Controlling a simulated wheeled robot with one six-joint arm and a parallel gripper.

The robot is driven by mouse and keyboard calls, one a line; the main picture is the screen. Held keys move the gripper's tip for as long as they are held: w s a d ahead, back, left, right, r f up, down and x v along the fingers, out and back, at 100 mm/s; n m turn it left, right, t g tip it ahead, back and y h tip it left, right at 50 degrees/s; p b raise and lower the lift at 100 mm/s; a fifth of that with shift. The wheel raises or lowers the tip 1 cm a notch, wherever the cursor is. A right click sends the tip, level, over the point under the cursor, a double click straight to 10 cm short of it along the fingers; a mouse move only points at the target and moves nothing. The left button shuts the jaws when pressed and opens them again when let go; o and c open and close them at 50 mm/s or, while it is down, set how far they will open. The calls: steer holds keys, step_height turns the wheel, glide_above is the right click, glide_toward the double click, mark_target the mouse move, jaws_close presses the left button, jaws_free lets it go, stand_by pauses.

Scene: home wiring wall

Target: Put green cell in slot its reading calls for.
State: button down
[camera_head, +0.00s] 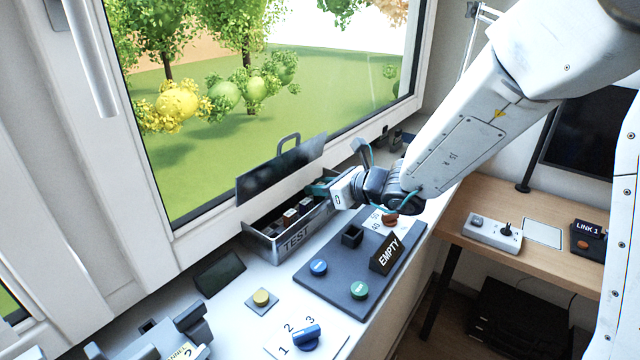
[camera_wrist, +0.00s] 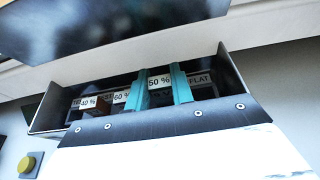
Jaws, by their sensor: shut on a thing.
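The grey box marked TEST (camera_head: 290,243) stands on the sill with its dark lid raised. My gripper (camera_head: 322,187) reaches over its right end. In the wrist view, the teal fingers of my gripper (camera_wrist: 165,88) are inside the box, either side of a 50 % label (camera_wrist: 159,81). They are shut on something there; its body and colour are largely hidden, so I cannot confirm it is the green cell. Labels reading 40 % (camera_wrist: 88,102), 60 % (camera_wrist: 121,97) and FLAT (camera_wrist: 200,79) show beside it. A dark plate carries an empty-looking square socket (camera_head: 352,236) and an EMPTY sign (camera_head: 388,255).
The plate also has blue (camera_head: 318,267), green (camera_head: 359,290) and orange (camera_head: 390,218) knobs. A yellow button (camera_head: 261,298) and a blue dial (camera_head: 305,338) marked 1, 2, 3 are nearer. The window stands behind the box; a wooden desk (camera_head: 470,262) is at right.

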steer(key=shift+f, duration=0.35)
steer(key=c, duration=1.1)
jaws_free()
steer(key=shift+c, duration=0.2)
steer(key=v, duration=0.7)
steer(key=shift+s+d+r, duration=0.15)
steer(key=shift+s+d, duration=0.1)
steer(key=shift+d, duration=0.05)
